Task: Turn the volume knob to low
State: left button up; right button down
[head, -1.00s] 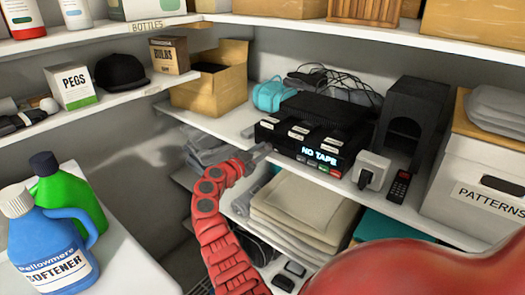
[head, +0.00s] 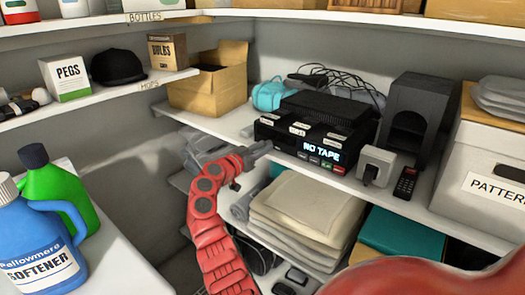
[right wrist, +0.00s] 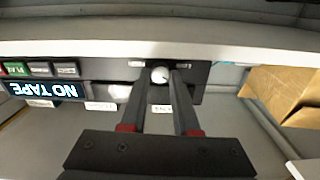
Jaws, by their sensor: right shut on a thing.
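The black tape deck (head: 309,139) with the lit "NO TAPE" display (head: 322,150) sits on the middle shelf. In the right wrist view the deck is upside down, with its display (right wrist: 43,89) at the left. A small round pale knob (right wrist: 160,75) on its front lies between the fingertips of my right gripper (right wrist: 161,79). The gripper is shut on this knob. In the head view my right gripper (head: 258,150) reaches the deck's left front end, and the knob is hidden there. The knob's marking cannot be read. My left gripper is not in view.
A white plug adapter (head: 376,166) and a black remote (head: 405,183) stand right of the deck. Folded towels (head: 303,212) lie on the shelf below. A cardboard box (head: 209,84) is at the back left. The shelf edge runs close to my gripper.

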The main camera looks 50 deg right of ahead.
jog(key=c, duration=0.9)
grip_release()
jog(key=a+b, duration=0.1)
jog(key=a, duration=0.4)
jog(key=s+a+b, duration=0.1)
jog(key=a, duration=0.5)
jog(key=a+b, duration=0.2)
jog(key=a, duration=0.4)
jog(key=shift+s+a, duration=0.15)
jog(key=shift+a, duration=0.1)
